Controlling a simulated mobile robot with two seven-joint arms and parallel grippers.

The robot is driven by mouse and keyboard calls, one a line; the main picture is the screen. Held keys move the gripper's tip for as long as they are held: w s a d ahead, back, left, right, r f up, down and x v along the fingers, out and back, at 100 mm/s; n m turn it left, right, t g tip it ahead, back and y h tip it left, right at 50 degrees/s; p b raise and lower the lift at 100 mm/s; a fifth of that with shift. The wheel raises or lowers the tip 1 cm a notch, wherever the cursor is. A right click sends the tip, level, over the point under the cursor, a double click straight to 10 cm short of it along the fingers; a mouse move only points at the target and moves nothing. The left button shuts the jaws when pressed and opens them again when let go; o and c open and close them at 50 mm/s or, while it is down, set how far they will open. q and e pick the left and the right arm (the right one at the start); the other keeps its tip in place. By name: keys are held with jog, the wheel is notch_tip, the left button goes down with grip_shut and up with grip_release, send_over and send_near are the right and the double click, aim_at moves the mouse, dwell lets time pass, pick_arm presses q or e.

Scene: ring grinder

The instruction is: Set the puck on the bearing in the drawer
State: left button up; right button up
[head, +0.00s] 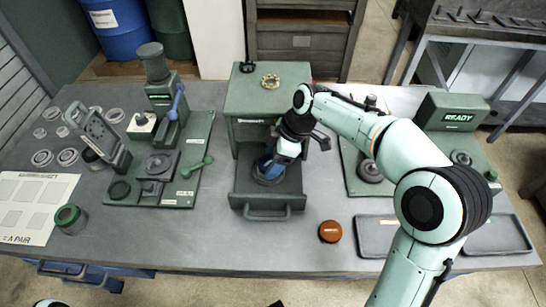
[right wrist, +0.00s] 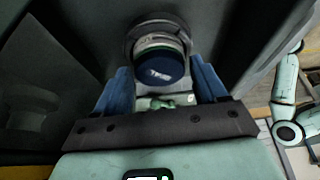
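The open drawer (head: 238,187) juts out from the green cabinet. A dark blue round puck (right wrist: 160,68) sits in the drawer, over a grey metal ring that looks like the bearing (right wrist: 131,38); pale and green bands show between them. In the head view the bearing's rim (head: 268,181) shows on the drawer floor, mostly covered by the gripper. My right gripper (right wrist: 160,88) reaches down into the drawer, its blue fingers on either side of the puck with small gaps, so it looks open.
An orange-brown disc (head: 330,231) lies on the table right of the drawer. A brass ring (head: 270,81) lies on the cabinet top. Grey trays (head: 377,246) lie at the front right, a green-based fixture (head: 185,160) at left. Bare table lies in front of the drawer.

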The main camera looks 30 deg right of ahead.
jog(key=shift+r, duration=0.2)
jog(key=p+v, duration=0.2)
jog(key=v, duration=1)
jog(key=shift+f, duration=0.1)
